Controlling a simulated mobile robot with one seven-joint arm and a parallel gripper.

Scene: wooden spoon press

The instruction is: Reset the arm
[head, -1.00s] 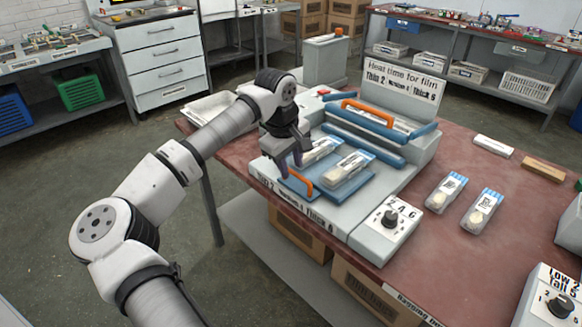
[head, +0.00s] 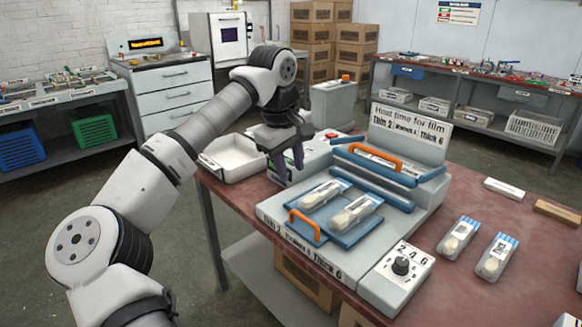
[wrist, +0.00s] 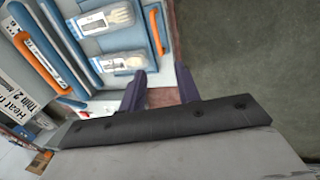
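The grey press (head: 335,255) stands on the red table. Its blue sliding tray (head: 352,232) holds two clear packs, a left pack (head: 322,195) and a right pack (head: 352,213). An orange handle (head: 304,222) stands at the tray's near edge, apart from my fingers. The dial (head: 401,265) is on the press's front right.
Two more packs, one (head: 458,238) and another (head: 498,258), lie right of the press. The sign panel (head: 410,133) stands upright at the press's back. Floor left of the table is clear.

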